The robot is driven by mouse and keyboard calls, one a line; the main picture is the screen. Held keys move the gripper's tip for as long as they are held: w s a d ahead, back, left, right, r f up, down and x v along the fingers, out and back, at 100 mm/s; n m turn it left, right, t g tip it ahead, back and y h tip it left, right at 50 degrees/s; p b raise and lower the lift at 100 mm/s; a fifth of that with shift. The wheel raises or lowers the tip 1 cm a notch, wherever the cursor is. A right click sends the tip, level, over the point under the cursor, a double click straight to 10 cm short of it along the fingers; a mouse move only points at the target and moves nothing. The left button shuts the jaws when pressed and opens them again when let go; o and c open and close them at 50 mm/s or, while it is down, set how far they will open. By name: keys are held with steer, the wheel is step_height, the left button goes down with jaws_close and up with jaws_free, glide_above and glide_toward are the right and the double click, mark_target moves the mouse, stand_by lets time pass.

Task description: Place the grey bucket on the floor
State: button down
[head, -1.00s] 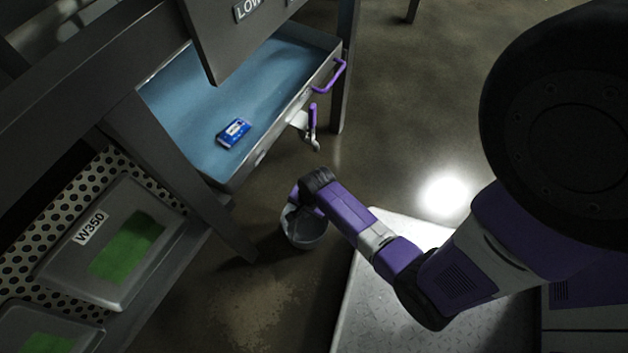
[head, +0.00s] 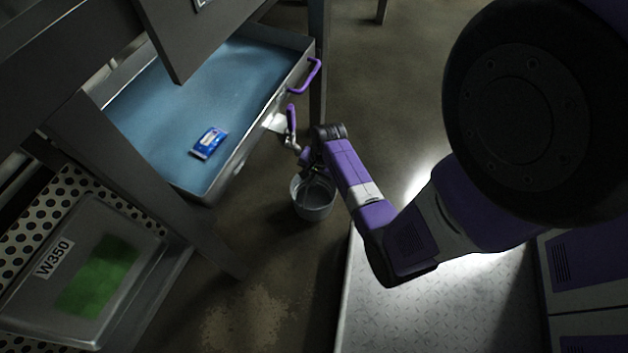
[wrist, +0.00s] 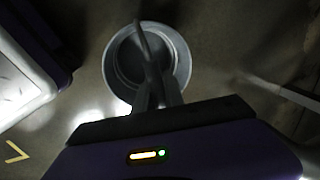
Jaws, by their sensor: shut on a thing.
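The grey bucket (head: 313,199) hangs below my gripper (head: 308,162) in the head view, between the open drawer and the tread-plate platform. In the wrist view the bucket (wrist: 148,62) shows from above, its round opening facing the camera and its handle rising toward the fingers. My gripper (wrist: 158,98) is shut on the bucket's handle. The bucket looks upright and empty. I cannot tell whether its base touches the floor (head: 270,265).
An open drawer (head: 235,165) with a blue liner and a blue packet (head: 208,143) is at the left. Its purple handle (head: 306,78) juts out near my arm. A table leg stands left of the bucket. A tread-plate platform (head: 400,315) lies to the right.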

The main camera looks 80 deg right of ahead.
steer(key=f+b, duration=0.1)
steer(key=d+f+b, duration=0.1)
steer(key=f, duration=0.1)
steer(key=shift+s+d+f+b, duration=0.2)
steer(key=shift+b, duration=0.2)
steer(key=shift+f, duration=0.1)
steer(key=c, duration=1.4)
jaws_free()
